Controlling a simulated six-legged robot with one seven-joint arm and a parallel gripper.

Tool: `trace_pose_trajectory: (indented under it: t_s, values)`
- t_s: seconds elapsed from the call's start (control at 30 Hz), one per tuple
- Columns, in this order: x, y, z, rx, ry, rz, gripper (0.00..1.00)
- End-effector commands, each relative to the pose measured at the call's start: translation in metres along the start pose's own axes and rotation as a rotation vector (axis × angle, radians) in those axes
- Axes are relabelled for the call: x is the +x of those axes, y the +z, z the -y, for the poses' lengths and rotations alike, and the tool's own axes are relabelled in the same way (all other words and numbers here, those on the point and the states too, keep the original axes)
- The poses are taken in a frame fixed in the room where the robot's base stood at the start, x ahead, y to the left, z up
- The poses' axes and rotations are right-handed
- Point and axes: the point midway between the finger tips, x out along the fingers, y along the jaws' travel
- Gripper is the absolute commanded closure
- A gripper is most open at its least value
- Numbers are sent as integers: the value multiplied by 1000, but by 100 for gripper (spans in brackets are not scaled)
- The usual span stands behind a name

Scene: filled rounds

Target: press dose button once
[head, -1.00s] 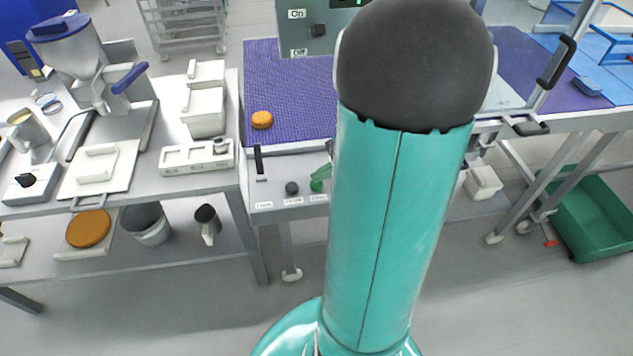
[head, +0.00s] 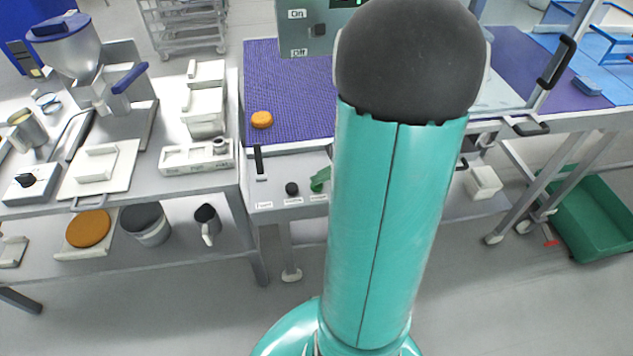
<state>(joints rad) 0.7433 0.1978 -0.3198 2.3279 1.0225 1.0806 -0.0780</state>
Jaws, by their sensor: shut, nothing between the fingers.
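A grey control panel (head: 273,199) on the front of the table carries a black lever (head: 259,160), a black round knob (head: 292,189) and small labels too small to read surely.
An orange-brown round (head: 262,120) lies on the purple mesh belt (head: 290,85) behind the panel. A grey box with On and Off labels (head: 306,35) stands above. A metal table (head: 205,182) with a dosing machine (head: 75,55) is on the left; a green crate (head: 605,225) is on the right floor.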

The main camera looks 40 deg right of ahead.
Motion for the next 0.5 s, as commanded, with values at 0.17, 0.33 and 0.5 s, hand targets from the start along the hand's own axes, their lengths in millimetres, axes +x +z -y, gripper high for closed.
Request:
trace_pose_trajectory:
  t_s: [0.17, 0.33, 0.5]
  values:
    - [0, 0, 0, 0, 1, 0, 100]
    - [-2, 2, 1, -1, 1, -1, 100]
    - [-9, 6, 6, -2, 0, -1, 100]
